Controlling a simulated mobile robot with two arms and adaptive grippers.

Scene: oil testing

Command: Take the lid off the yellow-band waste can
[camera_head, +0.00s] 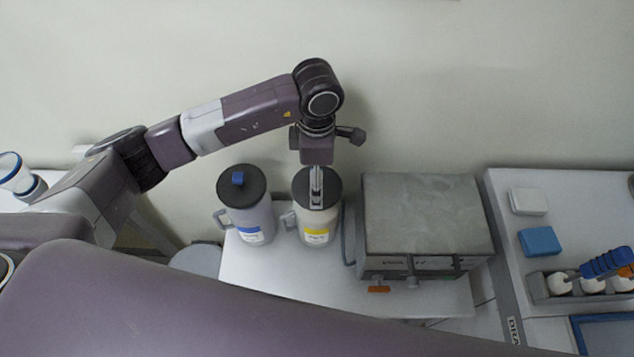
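The yellow-band waste can (313,222) stands on a small white table, a pale can with a side handle and a yellow label. Its dark round lid (302,184) sits on top. My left gripper (316,198) points down over the lid from above, its fingers close together at the lid's middle. The fingers hide the lid's knob, so I cannot tell whether they grip it. My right gripper is out of view.
A blue-band can (250,217) with a blue-knobbed dark lid (240,183) stands close on the left. A grey box-shaped device (425,215) stands close on the right. The wall is behind. A bench (535,199) with blocks and a bottle rack (580,287) is farther right.

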